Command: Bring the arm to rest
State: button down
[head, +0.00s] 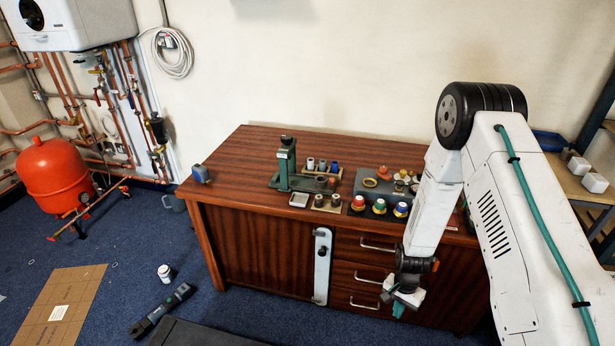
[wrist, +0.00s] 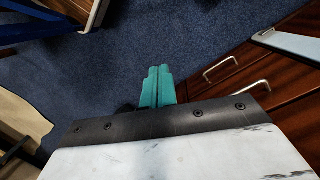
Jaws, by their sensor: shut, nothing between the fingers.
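My gripper (head: 399,304) hangs low in front of the drawers of the wooden cabinet (head: 225,152), at the end of my white arm. In the wrist view its two teal fingers (wrist: 158,86) are pressed together with nothing between them. They point out over the blue carpet. The gripper is apart from the drawer handles, which show to its right in the wrist view.
A red tank (head: 54,175) stands at left. A torch-like tool (head: 162,309) and a white jar (head: 165,273) are on the carpet.

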jog(key=s+r+n+g, duration=0.1)
jog(key=s+r+n, duration=0.2)
jog(key=r, duration=1.3)
jog(key=s+r+n+g, duration=0.1)
jog(key=s+r+n, duration=0.2)
jog(key=r, duration=1.2)
jog(key=s+r+n+t, duration=0.1)
jog(key=s+r+t, duration=0.1)
jog(key=s+r, duration=0.6)
jog(key=s+r+n+t, duration=0.1)
jog(key=s+r+t, duration=0.2)
jog(key=s+r, duration=0.6)
notch_tip(320, 180, up, 6)
jog(key=shift+s+a+f, duration=0.1)
jog(key=shift+s+a, duration=0.15)
jog(key=shift+a, duration=0.15)
